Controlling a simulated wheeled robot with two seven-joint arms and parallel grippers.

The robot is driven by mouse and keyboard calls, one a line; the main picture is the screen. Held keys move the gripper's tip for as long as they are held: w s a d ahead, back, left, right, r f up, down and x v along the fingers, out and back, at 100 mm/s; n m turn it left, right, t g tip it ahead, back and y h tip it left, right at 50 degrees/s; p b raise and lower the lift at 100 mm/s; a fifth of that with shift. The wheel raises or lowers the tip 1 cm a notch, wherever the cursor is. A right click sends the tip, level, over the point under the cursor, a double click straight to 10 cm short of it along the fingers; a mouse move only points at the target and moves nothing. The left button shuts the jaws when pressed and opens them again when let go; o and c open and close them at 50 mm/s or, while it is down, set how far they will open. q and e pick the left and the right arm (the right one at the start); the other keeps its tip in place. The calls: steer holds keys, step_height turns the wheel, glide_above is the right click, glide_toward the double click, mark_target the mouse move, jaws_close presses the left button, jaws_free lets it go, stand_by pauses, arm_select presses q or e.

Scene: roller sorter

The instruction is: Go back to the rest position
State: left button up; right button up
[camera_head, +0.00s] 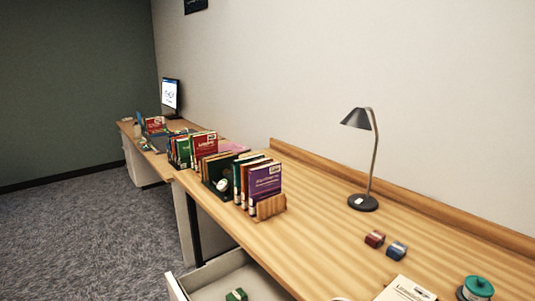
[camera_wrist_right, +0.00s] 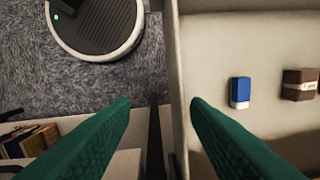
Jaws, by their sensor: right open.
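My right gripper (camera_wrist_right: 160,102) shows in the right wrist view as two green fingers spread wide, with nothing between them. Its fingers are over the edge of a pale tray-like surface, with grey carpet at the left. Neither gripper shows in the head view, and my left gripper is not seen in either view.
An open drawer (camera_head: 215,279) juts from the desk (camera_head: 310,255) and holds a green item (camera_head: 236,295). Books (camera_head: 262,182), a lamp (camera_head: 363,202), a red block (camera_head: 374,239) and a blue block (camera_head: 397,250) stand on the desk. A blue-and-white block (camera_wrist_right: 240,91) and brown block (camera_wrist_right: 299,84) lie on the pale surface.

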steer(key=s+a+f+m+t+y, duration=0.2)
steer(key=s+a+f+m+y, duration=0.1)
steer(key=s+m, duration=0.55)
steer(key=s+d+m+t+h, duration=0.1)
steer(key=s+d+m+h, duration=0.3)
steer(key=s+d+m, duration=0.8)
step_height(320, 180, down, 26)
steer(key=w+m+g, duration=0.1)
steer(key=m, duration=0.1)
steer(key=s+d+f, duration=0.1)
steer(key=s+f, duration=0.7)
steer(key=s+d+f+g, duration=0.1)
steer(key=s+d+f, duration=0.1)
steer(key=s+f, duration=0.6)
steer(key=shift+s+d+f, duration=0.2)
steer(key=shift+d+f, duration=0.05)
steer(key=shift+d, duration=0.05)
